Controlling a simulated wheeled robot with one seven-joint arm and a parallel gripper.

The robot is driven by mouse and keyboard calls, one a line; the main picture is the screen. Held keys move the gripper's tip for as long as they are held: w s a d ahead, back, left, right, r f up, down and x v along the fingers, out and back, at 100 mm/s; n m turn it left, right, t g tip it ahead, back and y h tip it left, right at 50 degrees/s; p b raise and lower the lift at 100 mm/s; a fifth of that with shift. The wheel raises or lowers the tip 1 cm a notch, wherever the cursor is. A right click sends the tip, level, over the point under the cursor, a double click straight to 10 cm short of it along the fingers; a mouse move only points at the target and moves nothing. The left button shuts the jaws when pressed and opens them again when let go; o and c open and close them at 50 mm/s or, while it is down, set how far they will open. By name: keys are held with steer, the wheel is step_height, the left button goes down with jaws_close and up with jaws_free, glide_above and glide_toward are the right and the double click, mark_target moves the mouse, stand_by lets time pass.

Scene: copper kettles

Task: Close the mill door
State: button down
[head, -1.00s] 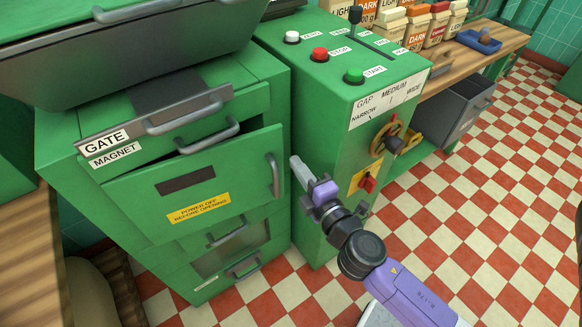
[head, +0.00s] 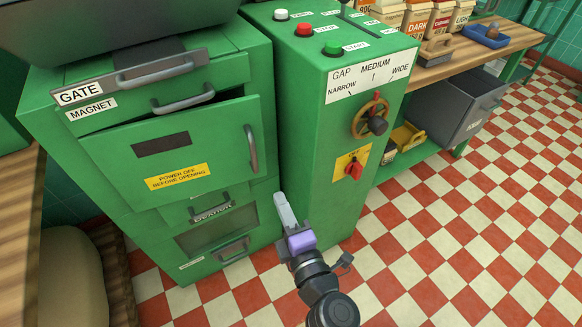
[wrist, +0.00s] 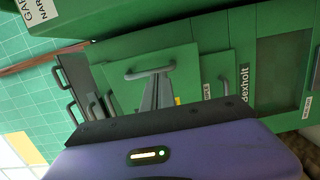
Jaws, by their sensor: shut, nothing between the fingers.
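The mill door (head: 205,140) is a green panel on the front of the green mill. It carries a yellow "POWER OFF BEFORE OPENING" label (head: 180,176) and a grey handle (head: 251,148) near its right edge. It stands ajar, with a dark gap along its top. My gripper (head: 280,197) is shut and empty, to the right of and below the door handle, apart from it. In the wrist view, my fingers (wrist: 158,92) appear together in front of the door (wrist: 155,62), with its handle (wrist: 150,72) just beyond the tips.
Above the door are the magnet drawer (head: 150,105) and gate (head: 130,75) with their handles. A lower glazed panel (head: 215,233) is beneath. The control cabinet (head: 335,140), with gap wheel (head: 370,115) and red switch (head: 354,168), stands close right. Checkered floor (head: 470,240) is clear at right.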

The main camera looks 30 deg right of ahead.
mark_target(261, 153)
steer(key=w, duration=0.4)
steer(key=w+d+p, duration=0.1)
steer(key=w, duration=0.4)
steer(key=w+d, duration=0.1)
steer(key=w, duration=0.3)
steer(key=shift+w+d+p, duration=0.2)
steer(key=shift+w+p, duration=0.05)
steer(key=shift+p, duration=0.15)
steer(key=shift+w, duration=0.1)
steer(key=w, duration=0.2)
steer(key=w+d+b, duration=0.1)
steer(key=w, duration=0.2)
steer(key=shift+w+f, duration=0.1)
steer(key=shift+w, duration=0.05)
steer(key=shift+w+d+r+b, duration=0.1)
steer(key=shift+w+r+b, duration=0.2)
steer(key=shift+w, duration=0.1)
